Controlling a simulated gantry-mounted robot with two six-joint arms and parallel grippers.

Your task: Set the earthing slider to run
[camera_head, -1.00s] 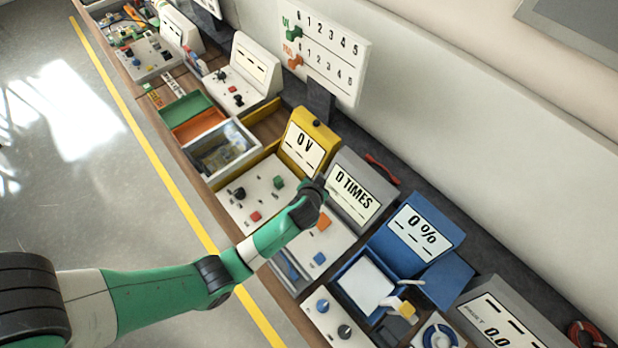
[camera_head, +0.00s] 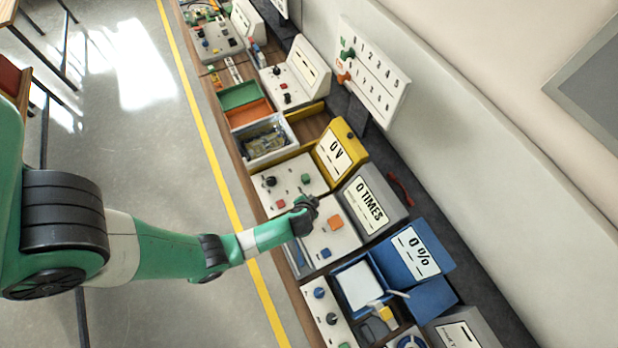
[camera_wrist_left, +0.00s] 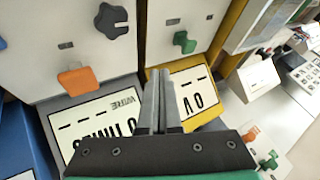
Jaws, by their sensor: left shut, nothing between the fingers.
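My left gripper (camera_head: 311,201) is shut and empty, above the seam between the yellow-framed 0 V unit (camera_head: 340,150) and the grey 0 TIMES unit (camera_head: 367,203). In the left wrist view its shut fingers (camera_wrist_left: 157,90) point between the two panels. A green handle (camera_wrist_left: 184,42) with a slot label stands on the 0 V panel, to the right of the fingers and apart from them. An orange handle (camera_wrist_left: 78,80) and a black star knob (camera_wrist_left: 112,20) are on the 0 TIMES panel. I cannot read which control is the earthing slider. My right gripper is not in view.
A blue 0 % unit (camera_head: 413,250) with a tray stands nearer. Green (camera_head: 240,95) and orange (camera_head: 249,113) trays and a clear-lidded box (camera_head: 266,140) lie beyond. A wall board (camera_head: 372,75) stands behind the bench.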

